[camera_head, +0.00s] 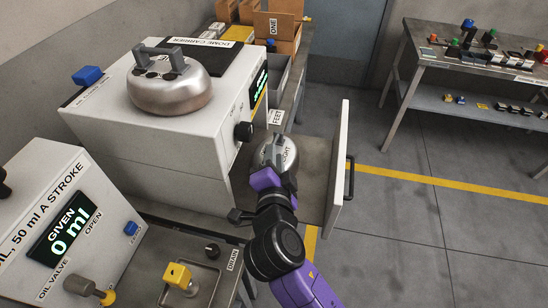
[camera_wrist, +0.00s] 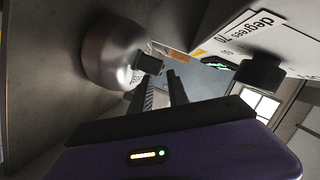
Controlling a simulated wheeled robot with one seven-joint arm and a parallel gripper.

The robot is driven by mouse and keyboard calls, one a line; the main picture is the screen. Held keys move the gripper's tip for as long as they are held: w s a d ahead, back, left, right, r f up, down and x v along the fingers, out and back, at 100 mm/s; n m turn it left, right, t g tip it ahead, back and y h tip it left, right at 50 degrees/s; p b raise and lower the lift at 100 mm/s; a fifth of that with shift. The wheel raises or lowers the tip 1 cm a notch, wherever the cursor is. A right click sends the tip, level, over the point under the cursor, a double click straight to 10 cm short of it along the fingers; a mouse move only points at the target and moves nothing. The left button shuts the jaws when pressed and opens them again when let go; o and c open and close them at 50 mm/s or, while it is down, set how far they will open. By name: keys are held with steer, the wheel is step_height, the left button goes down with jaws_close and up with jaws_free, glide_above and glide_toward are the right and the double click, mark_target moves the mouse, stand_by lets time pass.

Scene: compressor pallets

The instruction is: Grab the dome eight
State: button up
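The dome eight (camera_head: 268,150) is a rounded silver metal dome with "IGHT" readable on it and a grey handle on top. It sits in the open drawer below the white machine. In the wrist view the dome (camera_wrist: 105,50) is at upper left, with its dark handle block (camera_wrist: 151,63) pointing toward the fingers. My gripper (camera_head: 272,178) is right at the dome in the head view and hides its lower part. In the wrist view my gripper (camera_wrist: 160,88) has its two dark fingers apart, near the handle. I cannot tell whether they touch it.
Another silver dome (camera_head: 170,90) sits on top of the white machine (camera_head: 150,140). The drawer front (camera_head: 339,165) stands close right of my gripper. A black knob (camera_head: 243,131) juts from the machine; it is also in the wrist view (camera_wrist: 262,72). Open floor lies to the right.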

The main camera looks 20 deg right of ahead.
mark_target(275, 143)
steer(key=p+x, duration=0.2)
steer(key=x, duration=0.2)
steer(key=shift+w+d+r, duration=0.1)
steer(key=shift+w, duration=0.1)
steer(key=shift+w+d+f, duration=0.2)
steer(key=shift+w+f, duration=0.1)
steer(key=shift+w, duration=0.2)
jaws_close()
stand_by(0.8)
steer(key=shift+r, duration=0.15)
